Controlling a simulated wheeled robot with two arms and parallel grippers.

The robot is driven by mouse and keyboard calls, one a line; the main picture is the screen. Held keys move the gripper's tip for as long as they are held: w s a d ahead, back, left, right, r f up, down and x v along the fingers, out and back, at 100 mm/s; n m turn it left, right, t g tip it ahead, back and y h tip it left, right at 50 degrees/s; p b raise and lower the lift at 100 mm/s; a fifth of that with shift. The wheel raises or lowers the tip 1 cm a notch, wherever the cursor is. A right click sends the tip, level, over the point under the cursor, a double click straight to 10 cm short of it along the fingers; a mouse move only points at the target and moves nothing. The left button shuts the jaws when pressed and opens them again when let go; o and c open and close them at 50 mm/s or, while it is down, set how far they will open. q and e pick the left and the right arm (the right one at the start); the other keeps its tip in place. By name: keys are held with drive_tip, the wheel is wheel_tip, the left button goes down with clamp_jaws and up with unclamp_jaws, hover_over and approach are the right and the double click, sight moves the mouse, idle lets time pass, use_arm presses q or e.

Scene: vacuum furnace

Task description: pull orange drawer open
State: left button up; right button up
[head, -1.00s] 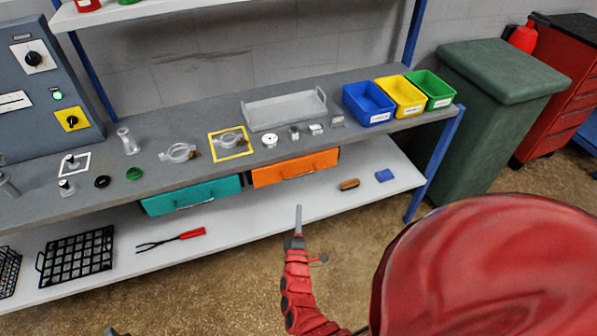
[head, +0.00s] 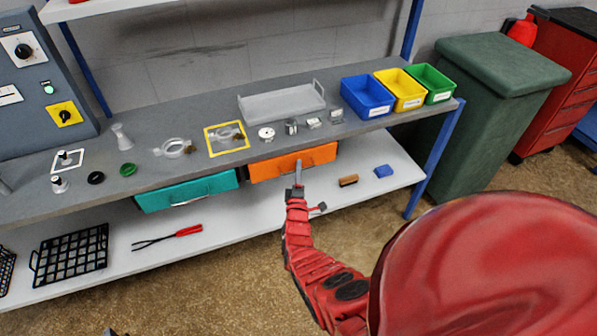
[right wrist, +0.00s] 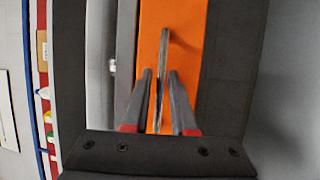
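The orange drawer (head: 318,158) hangs under the workbench top and its front looks closed. In the right wrist view the orange front (right wrist: 190,50) fills the middle. The grey bar handle (right wrist: 162,80) runs between the two fingers of my right gripper (right wrist: 161,74), which stand apart with a gap on each side of it. A small dark piece at the bottom edge of the head view looks like my left gripper (head: 110,331); its fingers cannot be made out.
A teal drawer (head: 190,191) is just left of the orange one. The lower shelf (head: 225,228) holds red-handled tongs (head: 168,238), a black basket (head: 70,255), a brown brush (head: 348,181) and a blue block (head: 383,171). The floor in front is clear.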

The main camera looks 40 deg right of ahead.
clamp_jaws()
idle(1.4)
